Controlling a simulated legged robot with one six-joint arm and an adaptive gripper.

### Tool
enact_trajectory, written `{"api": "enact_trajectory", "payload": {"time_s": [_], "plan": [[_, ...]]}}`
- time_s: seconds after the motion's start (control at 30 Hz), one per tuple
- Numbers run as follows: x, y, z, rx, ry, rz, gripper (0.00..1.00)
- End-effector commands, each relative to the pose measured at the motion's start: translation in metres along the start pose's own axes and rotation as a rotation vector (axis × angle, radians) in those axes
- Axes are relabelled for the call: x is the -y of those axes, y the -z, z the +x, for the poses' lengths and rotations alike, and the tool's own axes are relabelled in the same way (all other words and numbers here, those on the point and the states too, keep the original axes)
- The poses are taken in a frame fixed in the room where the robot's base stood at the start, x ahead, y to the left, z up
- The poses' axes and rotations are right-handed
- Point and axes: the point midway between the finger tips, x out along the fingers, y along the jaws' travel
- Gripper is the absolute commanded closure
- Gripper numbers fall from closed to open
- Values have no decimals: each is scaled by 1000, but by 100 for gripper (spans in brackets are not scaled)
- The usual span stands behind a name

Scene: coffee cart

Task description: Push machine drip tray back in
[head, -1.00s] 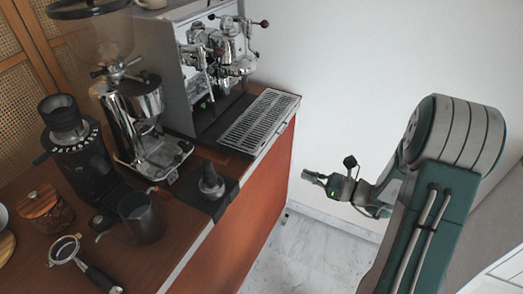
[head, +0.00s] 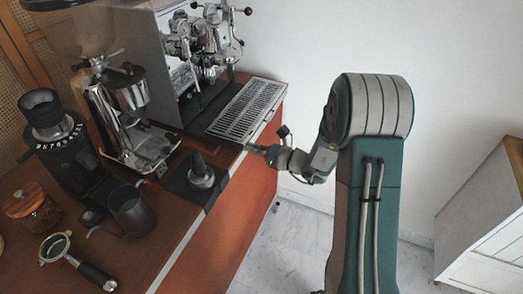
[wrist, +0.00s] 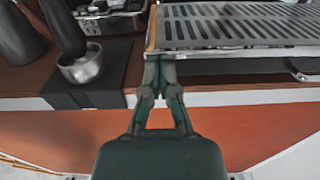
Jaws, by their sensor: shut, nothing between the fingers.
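The drip tray (head: 240,112) is a silver slotted grate that sticks out from the front of the chrome espresso machine (head: 205,50) to the counter's front edge. It also shows large in the wrist view (wrist: 235,28), with its front edge running across the upper right. My gripper (head: 250,148) is shut and empty, at the tray's front left corner in the head view. In the wrist view my gripper (wrist: 160,62) has its fingertips together just at the tray's left front corner. I cannot tell whether they touch it.
A tamper (head: 201,172) stands on a dark mat (head: 182,190) left of the tray, close to my gripper. A grinder (head: 130,110), a dark pitcher (head: 131,210) and a portafilter (head: 70,258) are farther left on the wooden counter. The floor before the counter is clear.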

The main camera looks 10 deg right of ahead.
Motion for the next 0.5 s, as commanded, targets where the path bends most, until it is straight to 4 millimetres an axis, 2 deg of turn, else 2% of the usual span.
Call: {"api": "enact_trajectory", "payload": {"time_s": [0.37, 0.5], "plan": [[0, 0, 3, -1, -1, 0, 100], [0, 0, 24, -1, -4, -2, 100]]}}
